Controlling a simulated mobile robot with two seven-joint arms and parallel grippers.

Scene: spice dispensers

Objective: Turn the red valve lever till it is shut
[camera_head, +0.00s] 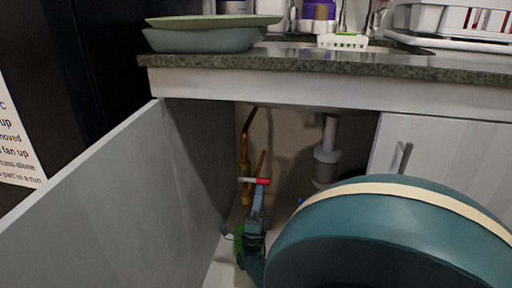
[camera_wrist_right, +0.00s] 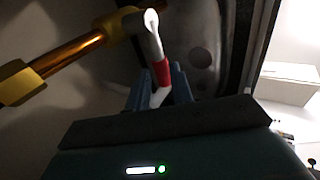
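The valve lever (camera_head: 262,181), white with a red sleeve, sits on the copper pipe inside the open cabinet under the sink. In the right wrist view the lever (camera_wrist_right: 164,68) slants down from a brass fitting, with its red part and pale end between the blue fingers. My right gripper (camera_head: 258,194) reaches into the cabinet with its fingertips at the lever. In the wrist view its fingers (camera_wrist_right: 162,84) lie on either side of the lever, close to it; whether they press on it is unclear. My left gripper is out of view.
An open cabinet door (camera_head: 120,205) stands at the left, and a closed door (camera_head: 445,150) is at the right. A grey drain pipe (camera_head: 327,160) hangs behind. The countertop (camera_head: 330,63) above holds stacked trays (camera_head: 205,38). My large teal body part blocks the lower right.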

